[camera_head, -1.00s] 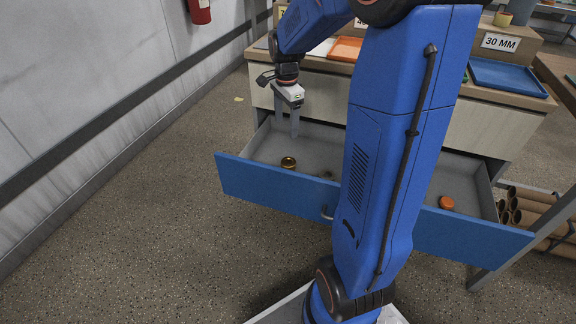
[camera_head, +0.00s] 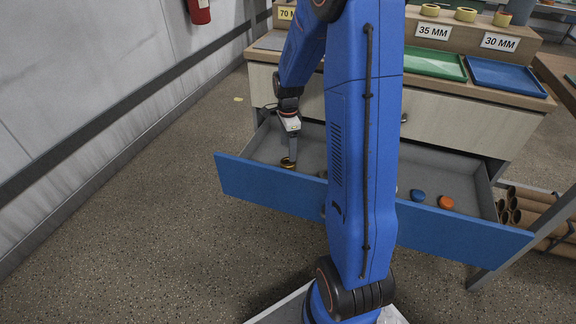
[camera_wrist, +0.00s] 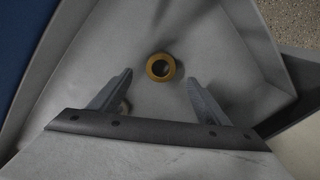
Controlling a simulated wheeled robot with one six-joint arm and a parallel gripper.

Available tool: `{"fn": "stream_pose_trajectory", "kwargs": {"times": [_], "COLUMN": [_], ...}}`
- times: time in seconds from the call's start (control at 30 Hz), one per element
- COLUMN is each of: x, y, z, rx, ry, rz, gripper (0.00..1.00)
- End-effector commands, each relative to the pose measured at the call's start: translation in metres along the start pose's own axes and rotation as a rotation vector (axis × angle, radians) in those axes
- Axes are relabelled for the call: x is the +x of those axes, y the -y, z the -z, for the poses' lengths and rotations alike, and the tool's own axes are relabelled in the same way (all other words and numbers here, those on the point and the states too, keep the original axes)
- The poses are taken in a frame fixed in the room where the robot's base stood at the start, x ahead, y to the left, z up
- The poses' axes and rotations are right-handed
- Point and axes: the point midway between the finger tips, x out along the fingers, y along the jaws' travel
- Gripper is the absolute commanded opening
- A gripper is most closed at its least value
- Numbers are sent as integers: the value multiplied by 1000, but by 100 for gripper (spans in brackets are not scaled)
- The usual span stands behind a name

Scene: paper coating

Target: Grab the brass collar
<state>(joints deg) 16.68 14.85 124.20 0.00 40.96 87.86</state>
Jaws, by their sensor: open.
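The brass collar (camera_wrist: 160,67) is a round golden ring with a dark hole. It lies on the grey floor of the open drawer, near its left end. In the wrist view it sits between my gripper's (camera_wrist: 159,78) two fingertips, slightly beyond them, with clear space on both sides. My gripper is open and empty. In the head view my gripper (camera_head: 291,158) reaches down into the drawer, and the collar (camera_head: 286,164) is partly covered by the fingers. I cannot tell the exact height of the fingertips above the drawer floor.
The blue drawer front (camera_head: 455,232) and side walls enclose the space. A blue piece (camera_head: 417,195) and an orange piece (camera_head: 446,202) lie at the drawer's right. The green tray (camera_head: 434,63) and blue tray (camera_head: 507,76) stand on top.

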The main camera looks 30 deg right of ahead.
Motion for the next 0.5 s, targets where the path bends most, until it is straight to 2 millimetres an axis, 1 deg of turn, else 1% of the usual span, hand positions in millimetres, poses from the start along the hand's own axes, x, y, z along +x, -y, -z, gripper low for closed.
{"fn": "stream_pose_trajectory", "kwargs": {"times": [0.03, 0.1, 0.27, 0.37, 0.5], "x": [6, 12, 19, 30, 50], "y": [0, 0, 0, 0, 2], "z": [0, 0, 0, 1, 3], "rx": [0, 0, 0, 0, 0], "ry": [0, 0, 0, 0, 0], "rz": [-2, -1, -1, -2, -2], "gripper": [70, 70, 70, 70, 70]}}
